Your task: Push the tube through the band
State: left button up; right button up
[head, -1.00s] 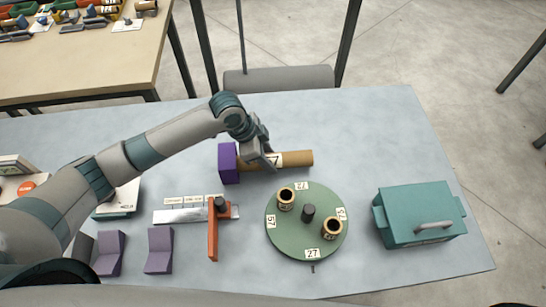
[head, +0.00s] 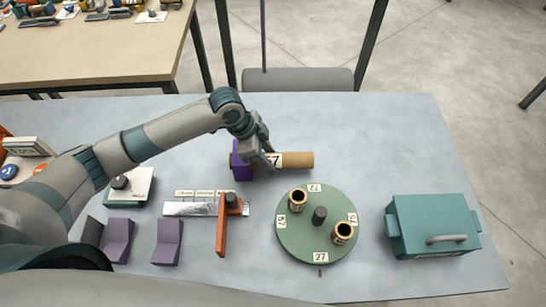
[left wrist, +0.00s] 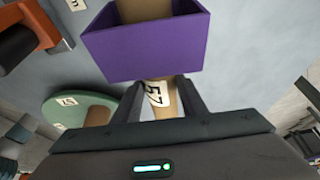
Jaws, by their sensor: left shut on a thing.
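The brown cardboard tube (head: 298,160) lies level above or on the table, with a white number label on its side. The purple band (head: 241,163) surrounds the tube near its left end, and a short bit of tube shows left of it. My left gripper (head: 268,159) is shut on the tube, just right of the band. In the left wrist view the fingers (left wrist: 160,98) straddle the labelled tube (left wrist: 159,94). The purple band (left wrist: 148,45) stands just beyond them, with tube visible in its opening. My right gripper is not in view.
A green turntable (head: 317,247) with two small upright tubes stands in front of the tube. A teal box (head: 432,222) with a handle is at right. An orange bar (head: 221,228), foil strip and purple blocks (head: 167,242) are at front left. Table behind is clear.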

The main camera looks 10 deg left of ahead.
pick_arm(q)
jog(key=shift+s+a, duration=0.15)
jog(key=shift+a, duration=0.55)
jog(key=shift+f, duration=0.45)
jog(key=o, duration=1.2)
jog(key=shift+c, duration=0.2)
